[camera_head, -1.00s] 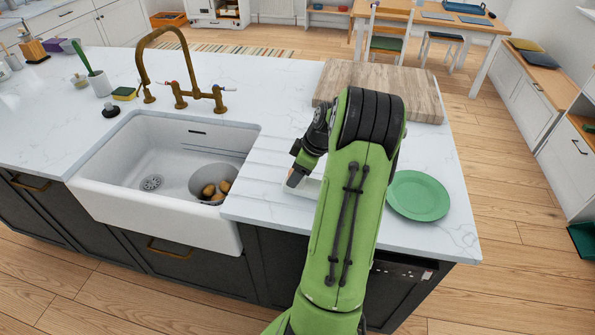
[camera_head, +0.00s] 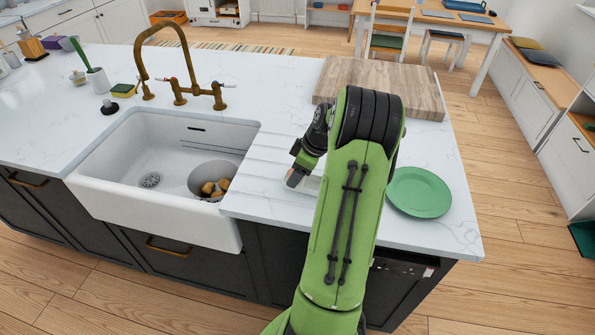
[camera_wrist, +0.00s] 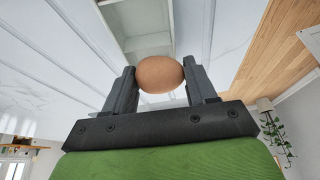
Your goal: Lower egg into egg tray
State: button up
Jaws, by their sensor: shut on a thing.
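A brown egg (camera_wrist: 160,74) is held between the two fingers of my gripper (camera_wrist: 161,84) in the wrist view. The white egg tray (camera_wrist: 148,42) shows just beyond the egg in that view, with its compartments partly hidden. In the head view my gripper (camera_head: 294,178) is over the counter right of the sink, at the left edge of the pale tray (camera_head: 312,186). My green arm hides most of the tray there. I cannot tell whether the egg touches the tray.
A white sink (camera_head: 150,222) with a round bowl (camera_head: 203,170) holding brown egg-like things is to the left. A green plate (camera_head: 420,192) lies right of my arm. A wooden board (camera_head: 385,80) lies behind, and a brass tap (camera_head: 180,95) stands behind the sink.

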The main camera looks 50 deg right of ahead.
jog(key=o, duration=0.8)
jog(key=shift+c, duration=0.2)
jog(key=p+v, duration=0.3)
jog(key=v, duration=1.2)
jog(key=shift+s+r, duration=0.2)
jog(key=shift+r, duration=0.05)
jog(key=shift+w, duration=0.1)
